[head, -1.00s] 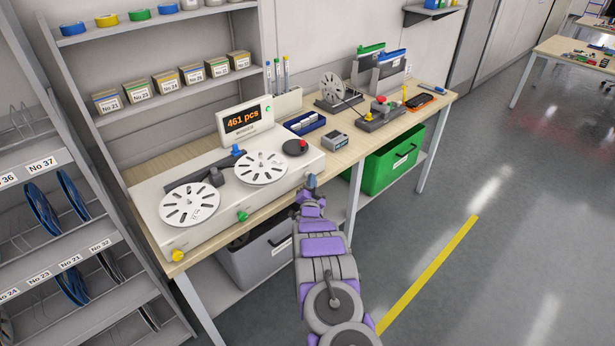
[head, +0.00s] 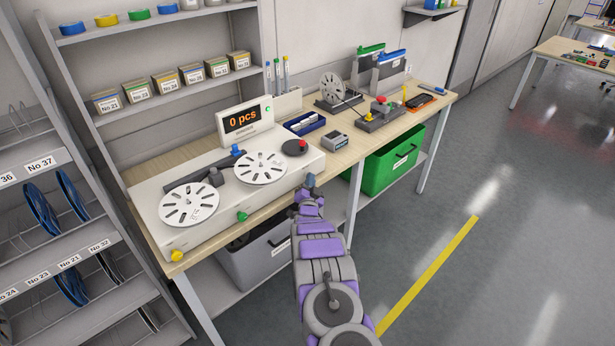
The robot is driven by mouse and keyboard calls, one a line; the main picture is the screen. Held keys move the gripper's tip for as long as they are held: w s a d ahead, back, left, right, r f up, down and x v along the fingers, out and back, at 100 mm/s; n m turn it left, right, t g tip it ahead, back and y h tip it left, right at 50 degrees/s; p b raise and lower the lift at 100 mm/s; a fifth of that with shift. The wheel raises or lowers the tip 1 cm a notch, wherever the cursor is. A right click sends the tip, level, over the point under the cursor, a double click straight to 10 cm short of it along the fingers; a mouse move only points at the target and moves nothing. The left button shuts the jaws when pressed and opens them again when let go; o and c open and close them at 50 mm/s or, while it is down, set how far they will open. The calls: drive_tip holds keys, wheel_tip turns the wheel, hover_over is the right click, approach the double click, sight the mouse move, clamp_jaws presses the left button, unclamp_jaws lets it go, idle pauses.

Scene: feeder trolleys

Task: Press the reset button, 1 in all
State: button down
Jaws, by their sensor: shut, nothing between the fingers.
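The counting machine (head: 150,208) is a long white box on the wooden bench, with two slotted reels on top. Its display (head: 242,118) reads "0 pcs". Its front face carries a yellow button (head: 177,255), a green button (head: 242,216) and a blue button (head: 310,180) at the right end. No label on the buttons is readable. My gripper (head: 303,194) is shut and empty, with its tip at the blue button. I cannot tell whether they touch. The arm hides part of the bench's front edge.
A green bin (head: 393,168) and a grey bin (head: 262,268) stand on the shelf under the bench. A device with a red button (head: 381,101) stands farther right on the bench. A rack with blue reels (head: 42,212) is at the left. The floor at the right is clear.

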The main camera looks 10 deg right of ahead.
drive_tip(key=shift+s+d+p, duration=0.35)
drive_tip(key=shift+s+d, duration=0.2)
drive_tip(key=shift+s, duration=0.15)
drive_tip(key=shift+d, duration=0.1)
drive_tip(key=shift+s+d+p, duration=0.5)
drive_tip(key=shift+s+d, duration=0.2)
drive_tip(key=shift+s, duration=0.3)
drive_tip(key=shift+s+d+p, duration=0.5)
drive_tip(key=shift+s+d, duration=0.2)
drive_tip(key=shift+s, duration=0.3)
drive_tip(key=shift+r, duration=0.1)
